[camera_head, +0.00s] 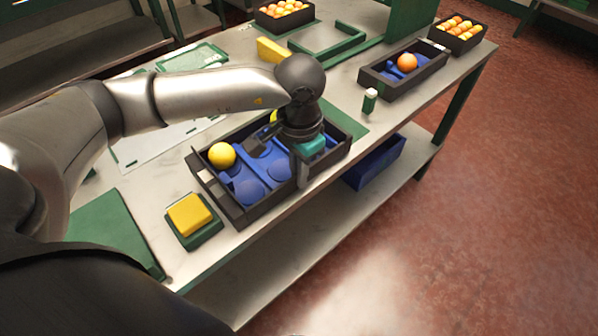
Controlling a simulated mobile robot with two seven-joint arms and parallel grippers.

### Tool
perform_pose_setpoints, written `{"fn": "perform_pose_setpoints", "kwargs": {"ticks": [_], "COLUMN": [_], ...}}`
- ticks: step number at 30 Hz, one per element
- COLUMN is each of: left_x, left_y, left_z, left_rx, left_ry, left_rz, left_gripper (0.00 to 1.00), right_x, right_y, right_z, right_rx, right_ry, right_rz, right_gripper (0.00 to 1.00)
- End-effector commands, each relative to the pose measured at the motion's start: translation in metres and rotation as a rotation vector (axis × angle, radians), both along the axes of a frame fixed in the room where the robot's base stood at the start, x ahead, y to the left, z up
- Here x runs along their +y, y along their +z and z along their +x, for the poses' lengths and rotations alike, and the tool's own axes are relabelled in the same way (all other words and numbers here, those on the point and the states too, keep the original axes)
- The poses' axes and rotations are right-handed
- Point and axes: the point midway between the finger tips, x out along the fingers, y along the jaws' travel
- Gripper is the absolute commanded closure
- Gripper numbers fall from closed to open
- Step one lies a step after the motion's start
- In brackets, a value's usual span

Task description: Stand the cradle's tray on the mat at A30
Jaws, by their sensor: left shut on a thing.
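A black tray (243,213) with a blue cupped insert is on the near part of the bench. A yellow fruit (222,155) sits in its left end, and another is partly hidden behind my arm. My left gripper (304,178) points down at the tray's right half and is shut on its near wall; the arm hides part of the grip. I cannot tell whether the tray touches the surface below. A green mat (346,121) shows beyond the tray's right end, and another green mat (112,236) lies at left. No A30 label is legible. My right gripper is not in view.
A second black tray (376,83) with one orange stands at the back right, near a small green-and-white bottle (370,101). A green frame (350,42) lies behind. A yellow block (189,214) sits front left. A blue bin (374,165) is on the lower shelf.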

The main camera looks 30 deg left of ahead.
Motion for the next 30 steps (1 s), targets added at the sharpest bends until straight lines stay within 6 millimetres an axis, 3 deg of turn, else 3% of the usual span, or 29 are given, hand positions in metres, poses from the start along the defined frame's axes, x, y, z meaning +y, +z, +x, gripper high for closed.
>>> {"fn": "perform_pose_setpoints", "kwargs": {"ticks": [8,9,16,26,30], "left_x": [0.0,0.0,0.0,0.0,0.0], "left_y": [-0.002,-0.002,-0.002,0.001,0.019], "left_z": [0.001,0.0,0.0,0.0,0.001], "left_rx": [-0.003,0.0,0.0,0.0,-0.005], "left_ry": [0.0,0.0,0.001,0.001,0.001], "left_rz": [0.001,0.0,0.0,0.0,0.0], "left_gripper": [1.0,0.87,0.61,0.61,0.61], "right_x": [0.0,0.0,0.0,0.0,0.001], "right_y": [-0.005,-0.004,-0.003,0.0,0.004], "right_z": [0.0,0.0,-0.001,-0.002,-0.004], "right_rx": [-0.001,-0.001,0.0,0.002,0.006], "right_ry": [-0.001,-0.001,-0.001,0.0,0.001], "right_rz": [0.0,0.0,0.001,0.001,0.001], "right_gripper": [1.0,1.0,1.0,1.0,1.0]}}
